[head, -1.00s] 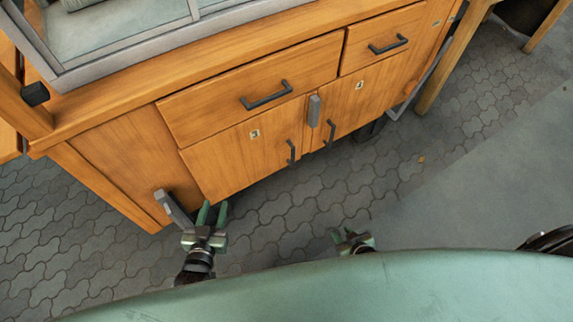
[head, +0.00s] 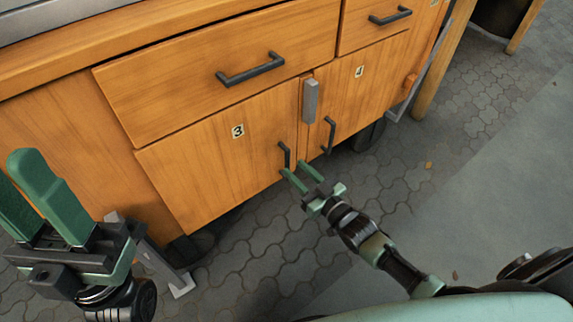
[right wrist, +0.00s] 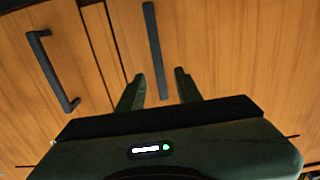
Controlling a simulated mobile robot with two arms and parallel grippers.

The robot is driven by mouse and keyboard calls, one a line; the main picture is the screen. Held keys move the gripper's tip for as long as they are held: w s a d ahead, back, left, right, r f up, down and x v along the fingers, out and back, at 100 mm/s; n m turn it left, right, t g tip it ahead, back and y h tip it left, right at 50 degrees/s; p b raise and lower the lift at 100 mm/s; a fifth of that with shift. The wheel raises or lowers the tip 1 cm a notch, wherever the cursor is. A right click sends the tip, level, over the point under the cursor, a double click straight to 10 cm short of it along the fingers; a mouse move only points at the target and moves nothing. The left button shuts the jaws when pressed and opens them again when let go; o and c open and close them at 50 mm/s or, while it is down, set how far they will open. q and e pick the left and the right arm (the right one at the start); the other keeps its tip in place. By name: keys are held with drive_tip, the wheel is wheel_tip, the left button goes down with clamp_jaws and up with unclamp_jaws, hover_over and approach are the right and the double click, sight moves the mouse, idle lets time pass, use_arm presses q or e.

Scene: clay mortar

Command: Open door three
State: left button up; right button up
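Door three (head: 205,160), a wooden cabinet door with a small "3" label, is closed in the head view. Its dark bar handle (head: 285,157) stands near the door's right edge. My right gripper (head: 302,173) is open, its green fingertips close to this handle's lower end. In the right wrist view the handle (right wrist: 154,45) lies ahead, lined up with the gap between the two spread fingers (right wrist: 162,82). Whether they touch it I cannot tell. My left gripper (head: 14,168) is at the left, fingers up and apart, empty, in front of the cabinet side.
The neighbouring door (head: 350,95) has its own dark handle (head: 329,135) just right. A grey latch block (head: 310,100) sits between the doors. Drawers (head: 225,80) are above. A grey bracket leg (head: 170,268) stands low left. The paved floor in front is clear.

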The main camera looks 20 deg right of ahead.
sight(289, 162)
drive_tip(key=b+x, duration=0.1)
drive_tip(key=x, duration=0.4)
drive_tip(key=shift+f+b, duration=0.1)
drive_tip(key=shift+b, duration=0.2)
clamp_jaws()
idle(1.1)
